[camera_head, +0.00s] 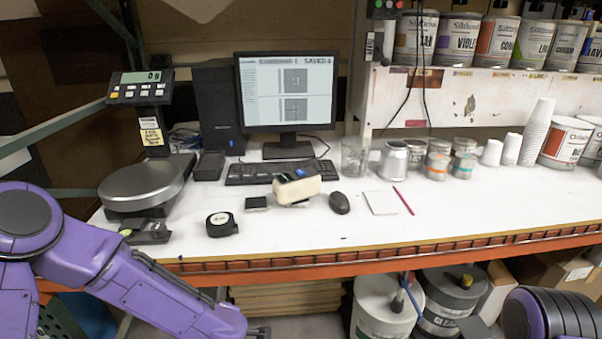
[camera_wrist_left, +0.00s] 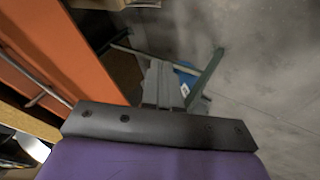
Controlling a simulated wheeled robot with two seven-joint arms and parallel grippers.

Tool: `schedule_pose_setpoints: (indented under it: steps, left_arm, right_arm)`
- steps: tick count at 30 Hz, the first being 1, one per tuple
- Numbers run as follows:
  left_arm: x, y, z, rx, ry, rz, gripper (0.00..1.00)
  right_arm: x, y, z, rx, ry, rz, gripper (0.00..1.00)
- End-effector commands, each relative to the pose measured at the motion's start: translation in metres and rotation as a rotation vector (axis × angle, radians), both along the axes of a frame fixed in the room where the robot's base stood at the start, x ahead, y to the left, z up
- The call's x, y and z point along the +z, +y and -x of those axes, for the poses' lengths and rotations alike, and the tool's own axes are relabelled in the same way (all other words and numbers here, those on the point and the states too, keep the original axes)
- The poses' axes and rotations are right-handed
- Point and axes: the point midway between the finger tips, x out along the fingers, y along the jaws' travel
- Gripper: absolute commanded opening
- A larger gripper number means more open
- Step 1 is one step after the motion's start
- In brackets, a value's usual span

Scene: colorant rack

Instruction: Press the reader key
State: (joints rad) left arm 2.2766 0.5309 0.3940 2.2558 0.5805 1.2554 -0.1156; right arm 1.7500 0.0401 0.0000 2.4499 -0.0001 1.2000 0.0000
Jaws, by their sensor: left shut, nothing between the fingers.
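The cream-coloured reader (camera_head: 297,189) lies on the white bench in front of the keyboard. It has a dark screen area and a small blue key (camera_head: 300,172) on its top. My left gripper (camera_head: 260,332) is at the bottom of the head view, below the bench's front edge and well away from the reader. Its fingers are shut and empty in the left wrist view (camera_wrist_left: 163,84), with the floor behind them. My right arm shows only in part at the lower right of the head view; its gripper is not visible.
The bench's orange front rail (camera_head: 330,267) lies between my left gripper and the bench top. A black mouse (camera_head: 339,203), a small dark box (camera_head: 256,204) and a tape measure (camera_head: 221,224) are near the reader. A scale (camera_head: 147,184) stands left; cans (camera_head: 393,160) stand behind right.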

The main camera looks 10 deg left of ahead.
Motion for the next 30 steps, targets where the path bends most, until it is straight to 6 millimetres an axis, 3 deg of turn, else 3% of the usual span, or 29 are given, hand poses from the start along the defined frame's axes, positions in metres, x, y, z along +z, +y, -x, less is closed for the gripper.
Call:
schedule_pose_setpoints:
  steps: [1, 6, 9, 12, 15, 19, 30]
  left_arm:
    - [-0.030, 0.002, 0.024, -0.101, 0.058, -0.066, 0.00]
    - [-0.107, 0.012, 0.113, -0.442, 0.263, -0.206, 0.00]
    - [-0.135, 0.020, 0.167, -0.601, 0.389, -0.244, 0.00]
    - [-0.151, 0.028, 0.209, -0.716, 0.492, -0.264, 0.00]
    - [-0.158, 0.033, 0.236, -0.783, 0.557, -0.272, 0.00]
    - [-0.161, 0.035, 0.247, -0.814, 0.585, -0.274, 0.00]
    - [-0.160, 0.035, 0.246, -0.812, 0.584, -0.275, 0.00]
  right_arm:
    - [0.000, 0.000, 0.000, 0.000, 0.000, 0.000, 0.00]
    - [0.000, 0.000, 0.000, 0.000, 0.000, 0.000, 0.00]
    - [0.000, 0.000, 0.000, 0.000, 0.000, 0.000, 0.00]
    - [0.000, 0.000, 0.000, 0.000, 0.000, 0.000, 0.00]
    - [0.000, 0.000, 0.000, 0.000, 0.000, 0.000, 0.00]
    - [0.000, 0.000, 0.000, 0.000, 0.000, 0.000, 0.00]
    - [0.000, 0.000, 0.000, 0.000, 0.000, 0.000, 0.00]
